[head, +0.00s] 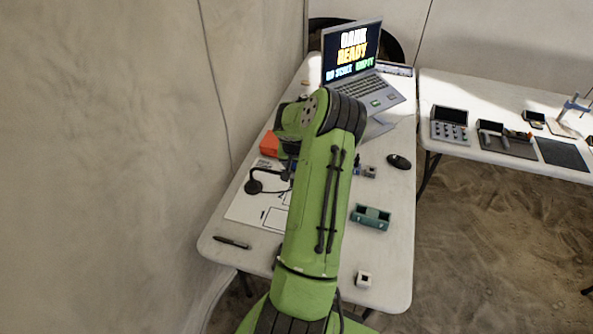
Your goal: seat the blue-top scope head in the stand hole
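A small blue-topped piece (357,160), which may be the blue-top scope head, shows just right of my green arm on the near table. A small grey block (370,172) with a dark spot stands beside it. A white cube (363,279) with a dark hole on top sits near the table's front right; I cannot tell whether it is the stand. A teal block (371,216) with dark recesses lies between them. My arm covers the table's middle, and its far end bends left and down behind the upper link. The gripper's fingers are hidden.
An open laptop (372,92) stands at the back. A black mouse (399,161), a dark pen (232,242), an orange block (269,143) and a black curved item (254,186) lie around my arm. A second table (480,91) holds devices at right.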

